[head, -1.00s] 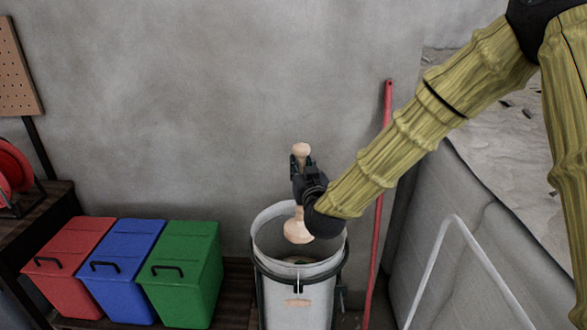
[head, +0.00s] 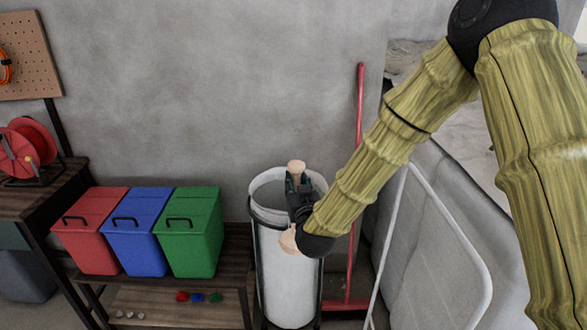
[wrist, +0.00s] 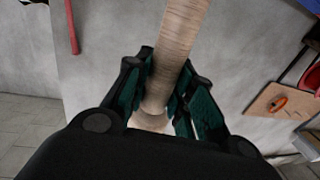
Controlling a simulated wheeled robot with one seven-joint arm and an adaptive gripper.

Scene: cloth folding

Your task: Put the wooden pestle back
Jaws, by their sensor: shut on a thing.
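The wooden pestle (head: 289,239) is pale wood and roughly upright, with its knob end up and its wider end down. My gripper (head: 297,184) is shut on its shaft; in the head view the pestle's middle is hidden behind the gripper. In the wrist view the pestle (wrist: 178,50) passes between the two fingers (wrist: 163,95). The pestle's lower end overlaps the front of a tall white bin (head: 287,285) in the picture. It looks to be in front of the bin wall, not inside the opening.
Red (head: 92,235), blue (head: 140,235) and green (head: 190,235) lidded boxes stand on a dark wooden bench (head: 235,268) left of the bin. A red pole (head: 357,130) leans against the wall. A white-framed object (head: 430,270) stands at right. Small coloured pieces (head: 198,297) lie on the lower shelf.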

